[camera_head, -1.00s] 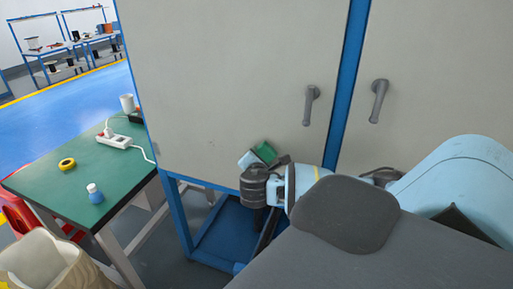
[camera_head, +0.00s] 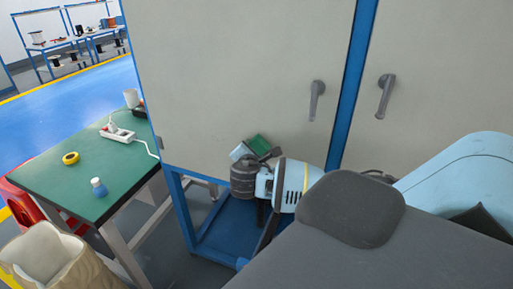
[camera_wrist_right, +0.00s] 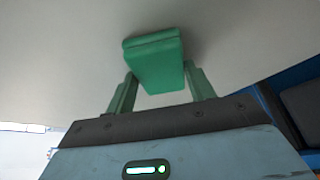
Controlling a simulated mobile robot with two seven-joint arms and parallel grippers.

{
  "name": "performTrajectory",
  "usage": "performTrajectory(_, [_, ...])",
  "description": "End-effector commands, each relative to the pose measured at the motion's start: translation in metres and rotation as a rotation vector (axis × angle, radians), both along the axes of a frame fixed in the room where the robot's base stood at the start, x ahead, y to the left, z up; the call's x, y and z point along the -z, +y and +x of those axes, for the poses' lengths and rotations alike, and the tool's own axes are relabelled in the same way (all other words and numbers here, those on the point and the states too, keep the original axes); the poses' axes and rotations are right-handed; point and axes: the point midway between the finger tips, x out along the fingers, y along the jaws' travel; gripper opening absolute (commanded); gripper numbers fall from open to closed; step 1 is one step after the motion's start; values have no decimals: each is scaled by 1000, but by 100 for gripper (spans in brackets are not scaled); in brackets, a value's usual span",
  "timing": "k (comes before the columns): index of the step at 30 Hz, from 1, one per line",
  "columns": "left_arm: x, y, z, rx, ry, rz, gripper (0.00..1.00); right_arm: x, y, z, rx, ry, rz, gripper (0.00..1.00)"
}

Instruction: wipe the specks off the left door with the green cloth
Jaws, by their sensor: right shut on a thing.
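The left door (camera_head: 230,70) is a pale grey cabinet panel with a grey handle (camera_head: 316,100) near its right edge. I cannot make out clear specks on it now. My right gripper (camera_head: 250,155) is at the door's lower part, left of and below the handle. It is shut on the green cloth (camera_head: 259,144), a folded block that also shows between the fingers in the right wrist view (camera_wrist_right: 155,65). The cloth is at the door surface and seems to touch it. My left gripper is not in view.
A green-topped table (camera_head: 75,185) stands at the left with a power strip (camera_head: 117,134), yellow tape roll (camera_head: 71,158) and small bottle (camera_head: 98,187). A beige container (camera_head: 45,255) and red chair (camera_head: 25,200) are at lower left. A blue post (camera_head: 352,85) separates the two doors.

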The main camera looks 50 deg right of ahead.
Motion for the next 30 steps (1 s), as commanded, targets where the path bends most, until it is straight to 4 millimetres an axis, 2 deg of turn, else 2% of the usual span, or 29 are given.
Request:
performTrajectory(5, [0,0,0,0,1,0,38,-1,1,4,1,-3,0,35])
performTrajectory(16, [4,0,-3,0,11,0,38,0,12,29,1,-2,2,35])
performTrajectory(26, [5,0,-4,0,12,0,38,-1,14,34,0,-2,-1,35])
performTrajectory(30, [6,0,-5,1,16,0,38,0,17,42,0,-3,2,35])
